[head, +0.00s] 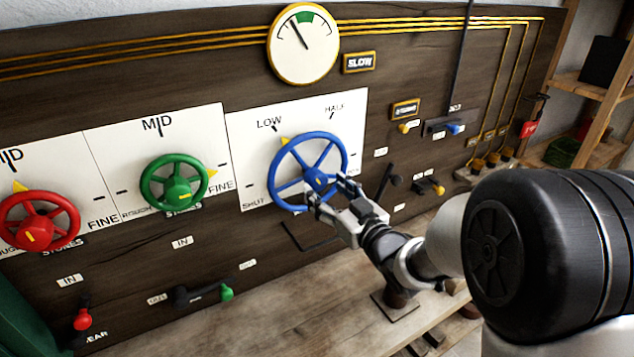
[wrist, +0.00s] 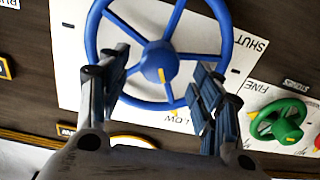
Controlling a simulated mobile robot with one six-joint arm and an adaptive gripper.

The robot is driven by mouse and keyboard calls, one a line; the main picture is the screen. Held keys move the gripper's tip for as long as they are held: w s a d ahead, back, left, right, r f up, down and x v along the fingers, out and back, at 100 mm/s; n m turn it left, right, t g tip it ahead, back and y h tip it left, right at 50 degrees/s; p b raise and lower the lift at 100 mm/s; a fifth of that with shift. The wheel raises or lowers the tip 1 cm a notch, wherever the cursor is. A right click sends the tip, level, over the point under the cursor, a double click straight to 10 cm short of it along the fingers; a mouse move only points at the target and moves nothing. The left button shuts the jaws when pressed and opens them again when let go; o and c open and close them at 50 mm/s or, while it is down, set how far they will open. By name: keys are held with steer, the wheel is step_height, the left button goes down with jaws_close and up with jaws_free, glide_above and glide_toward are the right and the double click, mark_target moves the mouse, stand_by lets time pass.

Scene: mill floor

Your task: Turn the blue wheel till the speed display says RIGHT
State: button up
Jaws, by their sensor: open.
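The blue wheel (head: 316,179) is mounted on a white plate marked SHUT, LOW and HALF. Its yellow pointer (head: 285,141) is near LOW. My gripper (head: 330,190) is at the wheel's lower right, open. In the wrist view the blue wheel (wrist: 160,62) shows between and beyond the two spread fingers, which overlap its rim on either side. I cannot tell whether they touch it.
A green wheel (head: 176,183) and a red wheel (head: 38,221) stand to the left on the same board. A black lever (head: 390,180) is close to the right of my gripper. A wooden bench (head: 300,300) runs below. Small levers are lower left and right.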

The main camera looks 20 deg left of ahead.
mark_target(321, 184)
steer(key=x, duration=0.5)
steer(key=shift+w+a, duration=0.1)
steer(key=shift+a, duration=0.05)
steer(key=shift+c, duration=0.5)
steer(key=c, duration=1)
